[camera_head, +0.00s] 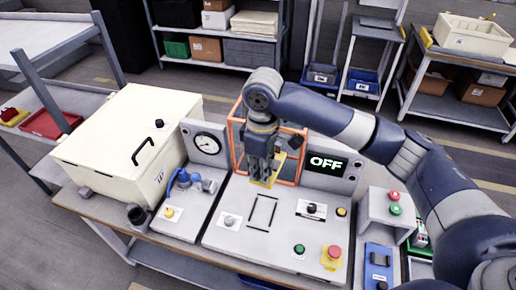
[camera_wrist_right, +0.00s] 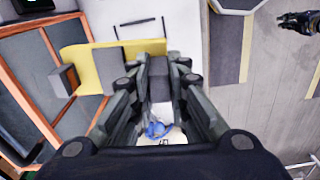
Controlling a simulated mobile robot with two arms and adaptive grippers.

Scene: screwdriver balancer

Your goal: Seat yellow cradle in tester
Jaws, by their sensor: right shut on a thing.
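My right gripper (camera_head: 262,150) points down over the tester plate (camera_head: 235,190), just in front of the orange frame (camera_head: 237,158). It is shut on the yellow cradle (camera_head: 275,175). In the right wrist view the yellow cradle (camera_wrist_right: 82,62) lies across the fingertips (camera_wrist_right: 158,72) and sticks out to the left, with grey blocks on it. The dark rectangular outline (camera_head: 275,213) on the plate lies in front of the cradle and looks empty. Whether the cradle touches the plate cannot be told. The tester display (camera_head: 325,162) reads OFF.
A large cream box (camera_head: 125,135) stands left of the tester. A gauge (camera_head: 207,143) and blue fitting (camera_head: 185,180) are beside it. A red button (camera_head: 334,252) and green button (camera_head: 299,249) sit at the plate's front.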

